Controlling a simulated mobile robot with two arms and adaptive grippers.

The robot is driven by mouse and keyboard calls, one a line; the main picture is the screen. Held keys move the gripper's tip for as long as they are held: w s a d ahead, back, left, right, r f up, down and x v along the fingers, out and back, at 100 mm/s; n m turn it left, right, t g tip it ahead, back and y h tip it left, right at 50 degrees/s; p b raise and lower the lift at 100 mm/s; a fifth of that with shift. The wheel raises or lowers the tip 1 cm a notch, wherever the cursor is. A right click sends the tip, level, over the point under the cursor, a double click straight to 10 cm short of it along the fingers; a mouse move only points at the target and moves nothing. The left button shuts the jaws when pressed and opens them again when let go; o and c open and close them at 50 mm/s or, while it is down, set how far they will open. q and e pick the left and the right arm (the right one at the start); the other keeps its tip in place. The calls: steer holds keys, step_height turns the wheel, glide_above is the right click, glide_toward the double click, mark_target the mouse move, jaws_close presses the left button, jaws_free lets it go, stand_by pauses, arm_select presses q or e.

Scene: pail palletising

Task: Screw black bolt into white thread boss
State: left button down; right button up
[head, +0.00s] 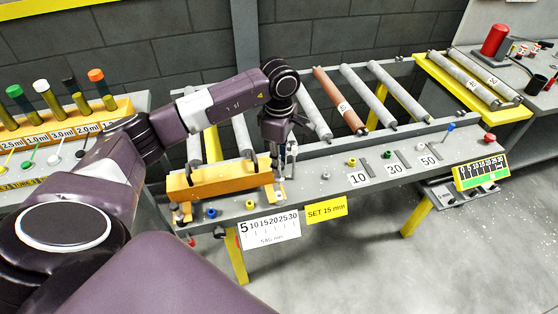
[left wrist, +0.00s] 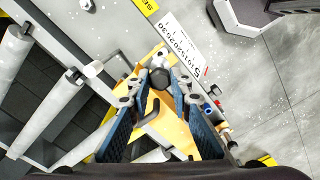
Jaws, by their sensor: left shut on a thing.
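My left gripper (head: 283,172) is over the front rail, at the right end of the orange block (head: 215,182). In the left wrist view, its two blue-padded fingers (left wrist: 158,88) are closed in around a dark hexagonal piece (left wrist: 160,77), which looks like the black bolt. A grey-white round part (left wrist: 158,61) shows just beyond the dark piece. It may be the white thread boss; whether the two touch I cannot tell. A short white cylinder (left wrist: 92,69) sits apart on the rail. The fingers hide the bolt in the head view. My right gripper is out of view.
A roller conveyor with grey rollers (head: 362,94) and one brown-red roller (head: 338,98) lies behind the rail. Colored knobs and number cards (head: 358,179) line the rail to the right. Capped tubes stand in a yellow rack (head: 100,116) at left. Open floor (head: 370,265) lies in front.

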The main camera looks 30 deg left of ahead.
mark_target(279, 179)
arm_select(q)
steer(key=shift+f+b, duration=1.65)
steer(key=shift+f, duration=0.7)
steer(key=shift+b, duration=0.5)
steer(key=shift+f, duration=0.15)
steer(key=shift+f+b, duration=1.25)
steer(key=shift+f, duration=0.05)
